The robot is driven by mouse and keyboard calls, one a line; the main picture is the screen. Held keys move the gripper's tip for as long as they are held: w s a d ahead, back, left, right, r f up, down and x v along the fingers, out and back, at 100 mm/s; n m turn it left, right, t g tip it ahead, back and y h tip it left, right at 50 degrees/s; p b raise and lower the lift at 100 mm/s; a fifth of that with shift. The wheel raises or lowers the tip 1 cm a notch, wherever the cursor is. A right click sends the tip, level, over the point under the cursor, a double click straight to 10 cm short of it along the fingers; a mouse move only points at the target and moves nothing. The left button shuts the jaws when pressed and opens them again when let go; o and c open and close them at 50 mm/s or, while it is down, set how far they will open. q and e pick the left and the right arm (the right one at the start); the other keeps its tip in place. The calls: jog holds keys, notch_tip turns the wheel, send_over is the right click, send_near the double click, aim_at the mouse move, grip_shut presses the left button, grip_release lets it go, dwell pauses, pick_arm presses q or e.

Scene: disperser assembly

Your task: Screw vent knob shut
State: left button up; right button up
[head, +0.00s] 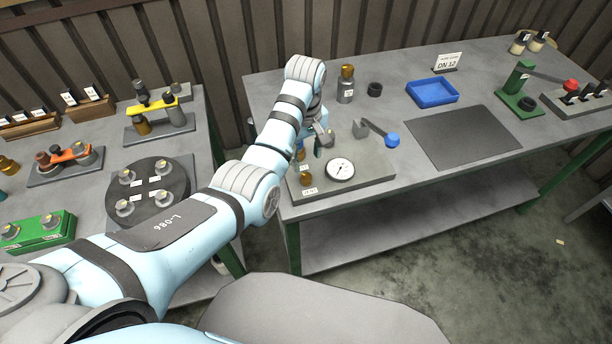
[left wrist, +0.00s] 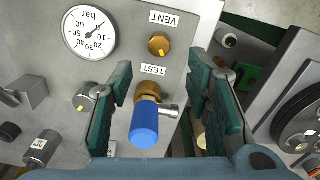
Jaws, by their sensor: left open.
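In the head view my left gripper (head: 322,140) is over the panel, partly hidden by my arm. My right gripper is not in view.
A pressure gauge (head: 340,169) sits next to the vent knob. A blue tray (head: 432,92) and dark mat (head: 460,137) lie farther right. The left table holds several fixtures.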

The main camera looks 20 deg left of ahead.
aim_at(305, 175)
pick_arm(q)
notch_tip(305, 175, down, 9)
jog(key=shift+w+r+b, duration=0.1)
jog(key=shift+r+b, duration=0.1)
jog(key=shift+b, duration=0.6)
jog(key=shift+c, duration=0.5)
jog(key=shift+r, duration=0.1)
grip_shut()
